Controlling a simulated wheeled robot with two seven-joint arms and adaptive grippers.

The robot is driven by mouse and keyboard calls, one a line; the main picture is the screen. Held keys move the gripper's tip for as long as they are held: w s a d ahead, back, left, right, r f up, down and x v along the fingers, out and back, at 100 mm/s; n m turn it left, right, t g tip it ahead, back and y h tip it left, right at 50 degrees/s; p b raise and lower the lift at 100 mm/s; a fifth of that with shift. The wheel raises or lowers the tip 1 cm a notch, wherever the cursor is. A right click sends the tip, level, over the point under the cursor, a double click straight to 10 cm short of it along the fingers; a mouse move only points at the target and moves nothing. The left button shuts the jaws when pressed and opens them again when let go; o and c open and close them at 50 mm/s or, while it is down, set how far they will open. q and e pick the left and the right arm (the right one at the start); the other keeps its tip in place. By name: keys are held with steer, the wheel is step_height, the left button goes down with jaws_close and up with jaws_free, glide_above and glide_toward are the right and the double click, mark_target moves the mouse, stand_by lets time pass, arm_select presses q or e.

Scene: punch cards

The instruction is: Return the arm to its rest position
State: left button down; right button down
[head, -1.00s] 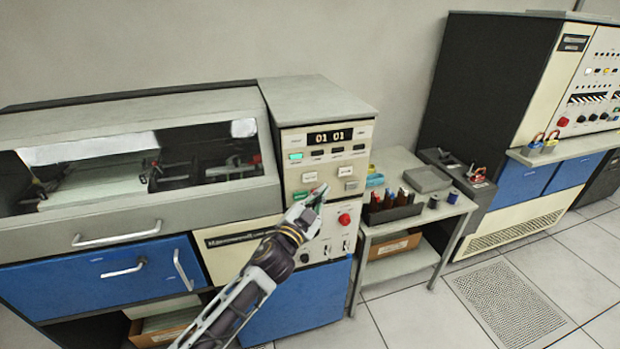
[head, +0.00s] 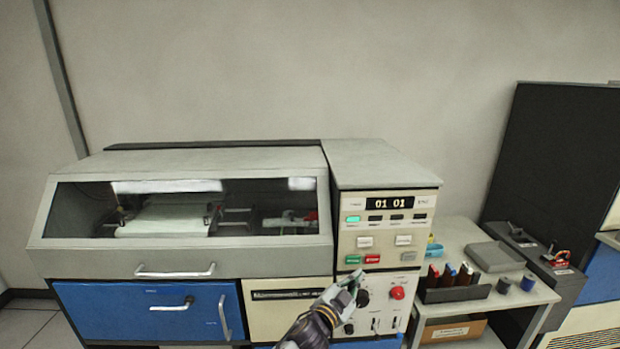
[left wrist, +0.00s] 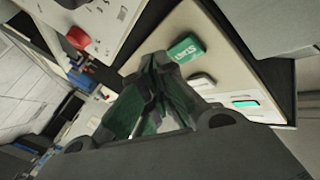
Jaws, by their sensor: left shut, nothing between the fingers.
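My left gripper (head: 352,282) is in front of the control panel (head: 379,228) of the card machine in the head view. Its fingers are closed with nothing between them. It sits below the green button (head: 353,260) and the red button (head: 372,259). In the left wrist view the closed fingers (left wrist: 160,75) point toward the panel, near the green START button (left wrist: 186,48). Whether the fingertips touch the panel cannot be told. My right gripper is out of view.
A round red knob (head: 397,293) protrudes right of my left gripper. The machine's glass-fronted cover (head: 180,262) has a handle at left. A side table (head: 530,296) holding a dark rack (head: 455,294) stands at right. A grey wall rises behind.

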arm_select(q)
steer(key=a+f+n+g+y, duration=0.15)
steer(key=a+f, duration=0.25)
steer(key=f, duration=0.4)
steer(key=a+f+n+y, duration=0.15)
steer(key=a+f, duration=0.25)
steer(key=f, duration=0.5)
steer(key=a+f+n+g+y, duration=0.15)
steer(key=a+f, duration=0.25)
steer(key=f, duration=0.4)
steer(key=s+a+f+n+g+y, duration=0.1)
steer(key=s+a+f+y, duration=0.1)
steer(key=s+a+f, duration=0.65)
steer(key=s+a+f+n+g+y, duration=0.1)
steer(key=s+a+f+n+g, duration=0.15)
steer(key=f, duration=1.05)
steer(key=s+a+f+n+g+y, duration=0.1)
steer(key=s+a+f, duration=0.4)
steer(key=s, duration=1)
steer(key=s+a+f+n+g+y, duration=0.1)
steer(key=s+a+f+g, duration=0.2)
steer(key=s, duration=1.2)
steer(key=s+a+f+n+g+y, duration=0.1)
steer(key=s+a+f+g, duration=0.2)
steer(key=s+a+f, duration=0.6)
steer(key=s+f, duration=0.4)
steer(key=s, duration=0.2)
steer(key=shift+s+a+f+n, duration=0.15)
steer(key=shift+a+f+n, duration=0.05)
steer(key=shift+f+n, duration=0.1)
